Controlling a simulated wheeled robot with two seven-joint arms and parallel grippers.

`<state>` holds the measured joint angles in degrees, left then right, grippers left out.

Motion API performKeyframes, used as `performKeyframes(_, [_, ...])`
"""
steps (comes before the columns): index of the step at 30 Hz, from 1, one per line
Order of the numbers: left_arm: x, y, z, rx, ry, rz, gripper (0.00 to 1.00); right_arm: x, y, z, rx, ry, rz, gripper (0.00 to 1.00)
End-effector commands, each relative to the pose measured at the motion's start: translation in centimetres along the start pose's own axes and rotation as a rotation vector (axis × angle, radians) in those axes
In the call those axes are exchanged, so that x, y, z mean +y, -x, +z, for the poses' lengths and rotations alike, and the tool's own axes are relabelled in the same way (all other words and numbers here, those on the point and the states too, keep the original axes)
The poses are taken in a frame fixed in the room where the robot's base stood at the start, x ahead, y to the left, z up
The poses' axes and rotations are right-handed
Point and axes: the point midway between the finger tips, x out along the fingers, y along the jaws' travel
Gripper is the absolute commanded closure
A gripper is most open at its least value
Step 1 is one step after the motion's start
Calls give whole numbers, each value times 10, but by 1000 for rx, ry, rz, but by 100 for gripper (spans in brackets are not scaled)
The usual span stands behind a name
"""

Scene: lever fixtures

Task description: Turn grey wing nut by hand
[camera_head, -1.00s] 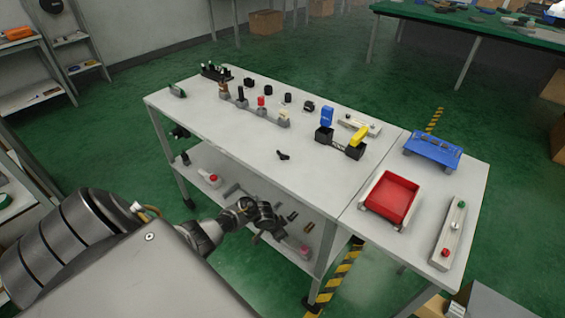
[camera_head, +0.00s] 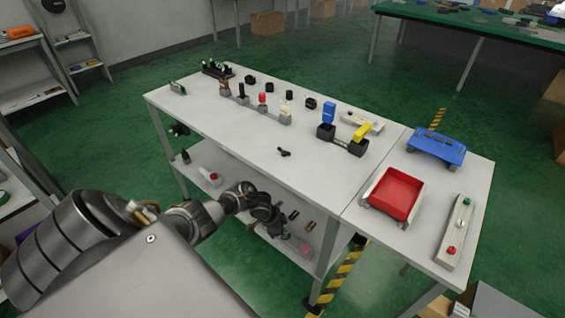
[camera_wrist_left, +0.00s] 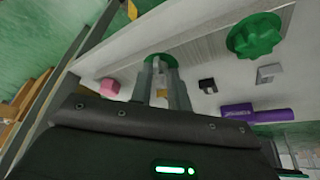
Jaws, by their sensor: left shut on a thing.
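My left gripper (camera_wrist_left: 160,68) is shut, with its two grey fingers close together over a green disc (camera_wrist_left: 160,57) in the left wrist view. What it grips is mostly hidden between the fingers. A small grey winged piece (camera_wrist_left: 269,73), which looks like a wing nut, is on the pale panel to the right, apart from the fingers. In the head view my left gripper (camera_head: 272,222) is at the front of the table's lower shelf, below the tabletop. The fingertips are too small to make out there. My right gripper does not show.
The panel also carries a large green knob (camera_wrist_left: 255,36), a pink knob (camera_wrist_left: 109,87), a small black fixture (camera_wrist_left: 208,86) and a purple cylinder (camera_wrist_left: 238,113).

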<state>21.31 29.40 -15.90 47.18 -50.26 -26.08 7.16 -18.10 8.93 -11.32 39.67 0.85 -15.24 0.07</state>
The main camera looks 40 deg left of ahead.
Motion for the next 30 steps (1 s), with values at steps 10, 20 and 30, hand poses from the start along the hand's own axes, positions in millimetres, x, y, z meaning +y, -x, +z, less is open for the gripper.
performKeyframes(10, [-1, 0, 1, -3, 0, -1, 65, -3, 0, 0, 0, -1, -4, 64])
performKeyframes(20, [0, 2, 0, -1, 1, -1, 61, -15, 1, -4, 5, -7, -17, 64])
performKeyframes(30, [-1, 59, 0, -2, -3, -3, 61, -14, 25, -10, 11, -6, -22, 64])
